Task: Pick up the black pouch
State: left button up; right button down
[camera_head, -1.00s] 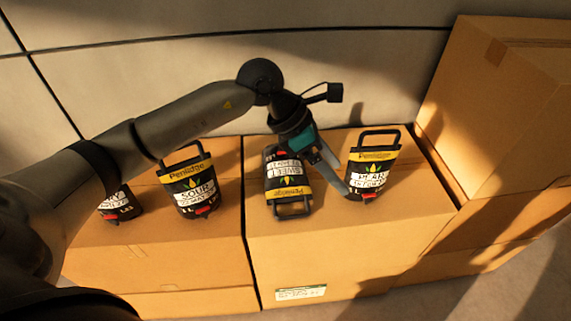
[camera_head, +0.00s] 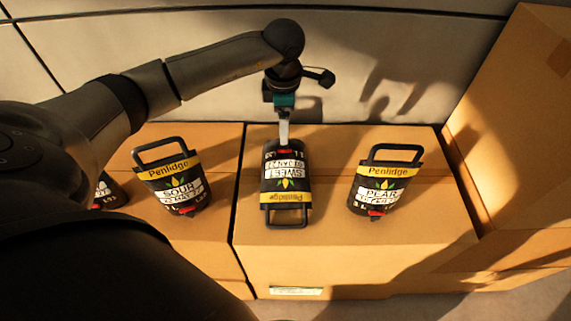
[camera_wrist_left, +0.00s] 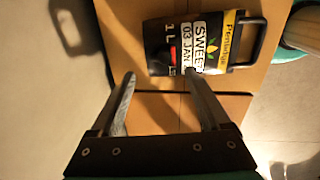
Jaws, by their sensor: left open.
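Several black pouches with yellow bands and handles rest on the boxes. The SWEET pouch (camera_head: 286,177) lies in the middle, its handle toward the front and its lettering upside down in the head view. It also shows at the top of the left wrist view (camera_wrist_left: 200,42). The PEAR pouch (camera_head: 384,184) is to its right and the SOUR pouch (camera_head: 175,184) to its left, handles toward the back. Another pouch (camera_head: 110,192) is mostly hidden by my arm. My left gripper (camera_head: 284,139) is at the SWEET pouch's far end, open and empty, its fingers (camera_wrist_left: 160,80) spread; contact is unclear.
The pouches rest on cardboard boxes (camera_head: 330,245) with a seam left of the SWEET pouch. A taller stack of boxes (camera_head: 525,120) stands at the right. A pale wall (camera_head: 385,60) closes the back. The box top between the SWEET and PEAR pouches is clear.

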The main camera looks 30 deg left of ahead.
pick_arm(q)
notch_tip(320, 180, down, 2)
jog(key=shift+w, duration=0.15)
jog(key=shift+f, duration=0.3)
notch_tip(320, 180, down, 4)
jog(key=shift+w+f+b, duration=0.15)
jog(key=shift+f+b, duration=0.05)
jog(key=shift+b, duration=0.5)
pick_arm(e)
jog(key=shift+t, duration=0.4)
jog(key=w, duration=0.1)
jog(key=w+f, duration=0.1)
jog(key=w+d, duration=0.1)
jog(key=shift+w+d+f, duration=0.1)
jog(key=shift+w+f, duration=0.1)
jog(key=shift+w, duration=0.1)
pick_arm(q)
jog(key=shift+c, duration=0.3)
grip_shut()
pick_arm(e)
jog(key=shift+d, duration=0.1)
pick_arm(q)
jog(key=shift+r, duration=0.1)
jog(key=shift+w+r, duration=0.1)
